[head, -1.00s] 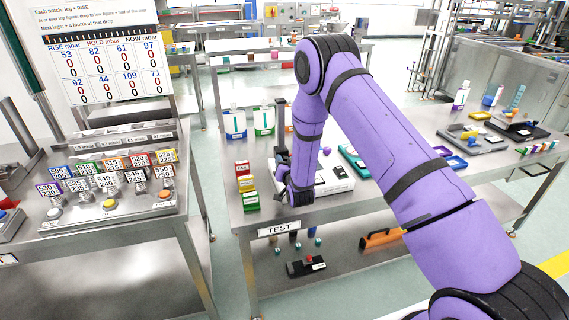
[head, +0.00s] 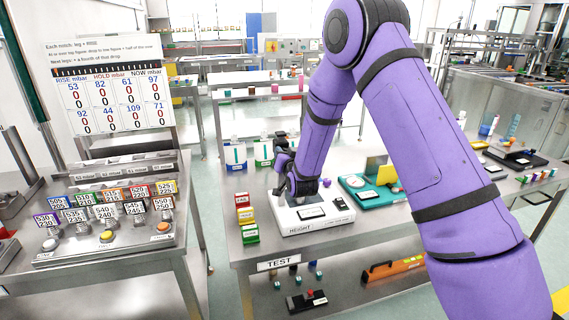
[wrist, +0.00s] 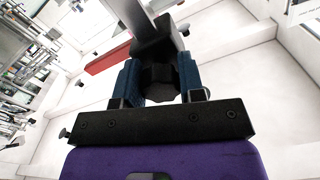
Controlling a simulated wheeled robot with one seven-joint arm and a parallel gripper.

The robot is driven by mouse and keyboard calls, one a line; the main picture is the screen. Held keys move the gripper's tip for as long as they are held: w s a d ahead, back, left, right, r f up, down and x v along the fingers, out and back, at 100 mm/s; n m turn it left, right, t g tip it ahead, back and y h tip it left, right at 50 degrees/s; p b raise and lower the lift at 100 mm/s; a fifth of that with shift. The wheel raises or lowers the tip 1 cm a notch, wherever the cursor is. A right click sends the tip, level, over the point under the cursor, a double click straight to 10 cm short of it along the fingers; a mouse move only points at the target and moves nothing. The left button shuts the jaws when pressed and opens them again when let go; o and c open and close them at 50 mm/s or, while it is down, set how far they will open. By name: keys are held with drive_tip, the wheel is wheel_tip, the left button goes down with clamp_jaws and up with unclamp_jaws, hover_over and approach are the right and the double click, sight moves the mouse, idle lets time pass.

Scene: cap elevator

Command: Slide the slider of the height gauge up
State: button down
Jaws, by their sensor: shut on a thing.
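The height gauge has a white base (head: 318,222) marked HEIGHT, standing on the steel table in the head view. My gripper (head: 284,181) is above the left part of this base. In the wrist view my gripper (wrist: 160,88) has its two blue-padded fingers closed on a dark knob-like slider (wrist: 158,86). A grey post (wrist: 155,38) of the gauge runs up behind the slider. A red bar (wrist: 108,58) sticks out to the left there. In the head view my arm and gripper hide most of the post and slider.
Red, yellow and green blocks (head: 246,218) stand left of the gauge. A teal device (head: 375,195) is close on its right. Blue-marked and green-marked containers (head: 236,158) stand behind. A button panel (head: 108,235) is on the separate left bench.

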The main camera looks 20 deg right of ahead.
idle(0.3)
drive_tip(key=c, duration=0.7)
unclamp_jaws()
drive_tip(key=shift+s, duration=0.1)
drive_tip(key=s, duration=1)
drive_tip(key=shift+s, duration=0.35)
drive_tip(key=shift+r, duration=0.15)
